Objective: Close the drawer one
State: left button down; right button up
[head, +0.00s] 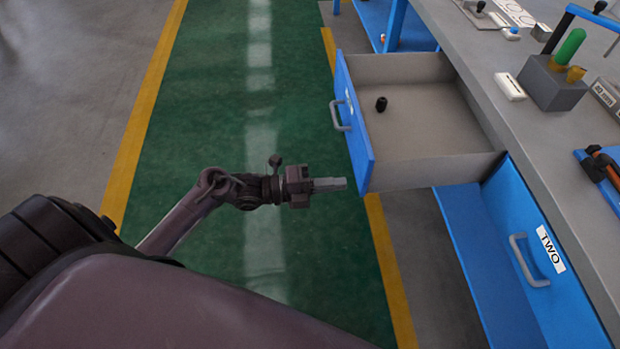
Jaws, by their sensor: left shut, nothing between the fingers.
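An open drawer (417,115) with a blue front sticks out to the left from under the workbench. Its front carries a grey handle (339,116) and a small white label, too slanted to read. A small black object (381,104) lies inside on the drawer floor. My left gripper (344,184) is shut and empty. It points right, toward the lower near corner of the drawer front, below the handle in the picture, with a small gap seen between fingertips and front. My right gripper is not in view.
A shut blue drawer labelled TWO (545,265) with a grey handle is nearer. The grey workbench top (530,130) holds a grey block with a green-handled item (570,48) and other tools. Green floor with yellow lines (215,120) is clear to the left.

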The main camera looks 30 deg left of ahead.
aim_at(364, 182)
pick_arm(q)
jog(key=x, duration=0.3)
jog(key=shift+w+d, duration=0.15)
jog(key=shift+d, duration=0.15)
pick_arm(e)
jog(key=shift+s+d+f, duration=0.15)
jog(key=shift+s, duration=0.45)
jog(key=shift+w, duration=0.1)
